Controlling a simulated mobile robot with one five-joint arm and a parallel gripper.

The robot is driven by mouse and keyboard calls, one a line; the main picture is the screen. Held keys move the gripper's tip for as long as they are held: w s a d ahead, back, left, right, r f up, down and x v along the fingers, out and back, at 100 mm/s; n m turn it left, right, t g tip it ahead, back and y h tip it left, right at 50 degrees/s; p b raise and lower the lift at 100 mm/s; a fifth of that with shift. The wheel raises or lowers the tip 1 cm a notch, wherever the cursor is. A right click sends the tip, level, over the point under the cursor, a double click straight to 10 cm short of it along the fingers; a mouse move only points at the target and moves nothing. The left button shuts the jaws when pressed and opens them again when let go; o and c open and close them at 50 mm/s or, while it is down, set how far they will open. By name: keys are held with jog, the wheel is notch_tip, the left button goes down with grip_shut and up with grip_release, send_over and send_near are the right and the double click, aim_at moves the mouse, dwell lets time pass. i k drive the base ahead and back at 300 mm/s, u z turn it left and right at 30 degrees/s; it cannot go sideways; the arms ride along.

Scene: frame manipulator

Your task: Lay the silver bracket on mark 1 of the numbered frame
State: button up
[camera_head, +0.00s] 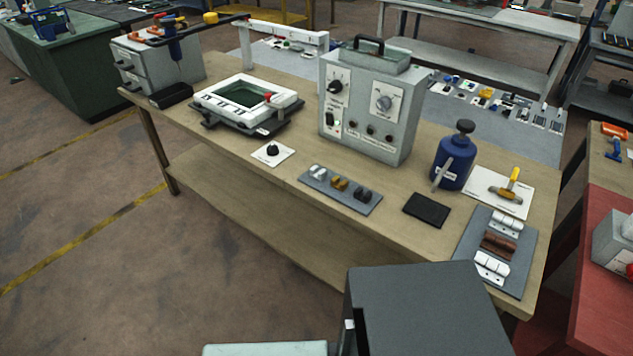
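Three small brackets lie in a row on a grey tray (333,196) at the middle of the wooden workbench. The silver bracket (318,172) is the leftmost, beside a brass-coloured one (340,183) and a dark one (363,194). A white square frame with a dark green opening (216,88) stands on a dark base at the left part of the bench. It seems to be the numbered frame, but its numbers are too small to read. A red-tipped part sits on its right side. My gripper is not in view.
A grey control box (367,105) stands behind the brackets. A white card with a black knob (273,152) lies between frame and tray. A black pad (426,210), blue bottle (453,160) and grey board with blocks (520,252) are to the right.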

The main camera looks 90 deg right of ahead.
aim_at(207, 98)
jog(key=k, duration=0.85)
jog(key=z, duration=0.4)
jog(key=i, duration=0.6)
jog(key=u, duration=0.2)
jog(key=k, duration=0.6)
jog(key=z, duration=0.05)
